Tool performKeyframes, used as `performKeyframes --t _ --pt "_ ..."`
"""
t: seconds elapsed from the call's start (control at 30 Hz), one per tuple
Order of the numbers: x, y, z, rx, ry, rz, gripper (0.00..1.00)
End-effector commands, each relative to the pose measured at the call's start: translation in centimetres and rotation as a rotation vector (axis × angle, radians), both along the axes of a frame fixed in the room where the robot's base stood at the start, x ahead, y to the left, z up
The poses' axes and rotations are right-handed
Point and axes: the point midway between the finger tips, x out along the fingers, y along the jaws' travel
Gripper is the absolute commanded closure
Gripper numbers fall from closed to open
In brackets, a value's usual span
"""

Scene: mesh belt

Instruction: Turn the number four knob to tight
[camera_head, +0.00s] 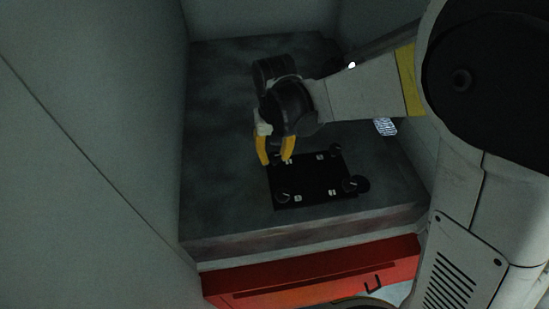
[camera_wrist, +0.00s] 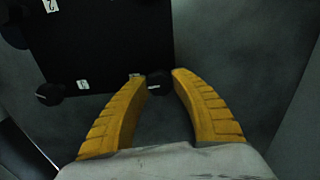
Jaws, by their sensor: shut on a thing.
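A flat black panel (camera_head: 312,178) with a dark round knob near each corner lies on the grey table. My gripper (camera_head: 275,161) reaches down at its back left corner, with its yellow fingers on either side of a dark knob (camera_wrist: 159,80) that shows in the wrist view. The fingers hide this knob in the head view. The small white label (camera_wrist: 134,76) beside it is partly covered and unreadable, so I cannot tell its number or the knob's setting. The other knobs stand at the front left (camera_head: 282,197), front right (camera_head: 350,185) and back right (camera_head: 335,148).
White number labels, such as one at the front (camera_head: 298,198), lie beside the knobs. The grey table (camera_head: 220,215) is clear to the panel's left. Walls (camera_head: 100,120) close in on the left and back. A red drawer front (camera_head: 310,275) is below the table edge.

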Motion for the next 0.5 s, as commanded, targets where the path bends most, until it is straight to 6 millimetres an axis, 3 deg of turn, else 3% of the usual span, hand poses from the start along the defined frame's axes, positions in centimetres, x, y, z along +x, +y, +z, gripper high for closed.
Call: performKeyframes --t 0.5 --pt "-0.01 0.00 -0.10 0.000 0.000 -0.437 0.99"
